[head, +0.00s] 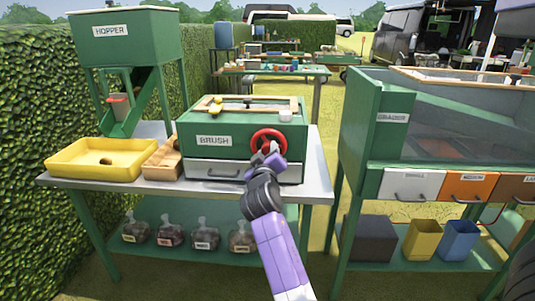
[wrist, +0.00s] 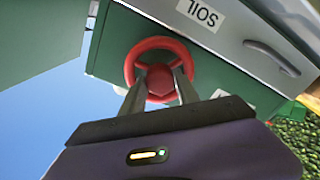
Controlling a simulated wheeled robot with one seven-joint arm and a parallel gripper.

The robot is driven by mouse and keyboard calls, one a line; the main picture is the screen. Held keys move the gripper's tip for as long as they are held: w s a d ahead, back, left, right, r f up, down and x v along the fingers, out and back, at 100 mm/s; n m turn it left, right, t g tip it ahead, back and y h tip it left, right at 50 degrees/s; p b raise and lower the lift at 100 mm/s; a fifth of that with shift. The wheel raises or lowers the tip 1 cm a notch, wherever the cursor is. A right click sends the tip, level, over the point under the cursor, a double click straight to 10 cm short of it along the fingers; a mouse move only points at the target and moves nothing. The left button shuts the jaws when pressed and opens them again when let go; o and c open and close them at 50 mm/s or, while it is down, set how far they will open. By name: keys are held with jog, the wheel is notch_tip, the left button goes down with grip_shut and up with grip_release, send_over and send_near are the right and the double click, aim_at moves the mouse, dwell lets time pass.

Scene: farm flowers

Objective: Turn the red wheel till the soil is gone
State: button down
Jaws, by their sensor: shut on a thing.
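The red wheel (head: 268,136) is on the front right of the green box labelled BRUSH (head: 230,150) in the head view. My gripper (head: 266,158) is at the wheel, and my arm hides its lower part. In the wrist view the red wheel (wrist: 160,60) is close, and my gripper's two fingers (wrist: 160,92) are shut on its red hub. A grey drawer (head: 228,170) sits under the box; in the wrist view a front with the label SOIL (wrist: 200,14) and a handle shows. I cannot see any soil inside the box.
A green hopper (head: 125,40) stands at the left. A grader (head: 390,130) with several drawers stands at the right, across a narrow gap.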

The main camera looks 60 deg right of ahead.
jog(key=shift+f, duration=0.15)
jog(key=c, duration=0.9)
grip_release()
jog(key=shift+s+a, duration=0.1)
jog(key=shift+a, duration=0.05)
jog(key=v, duration=0.7)
jog(key=shift+a, duration=0.25)
jog(key=shift+s, duration=0.15)
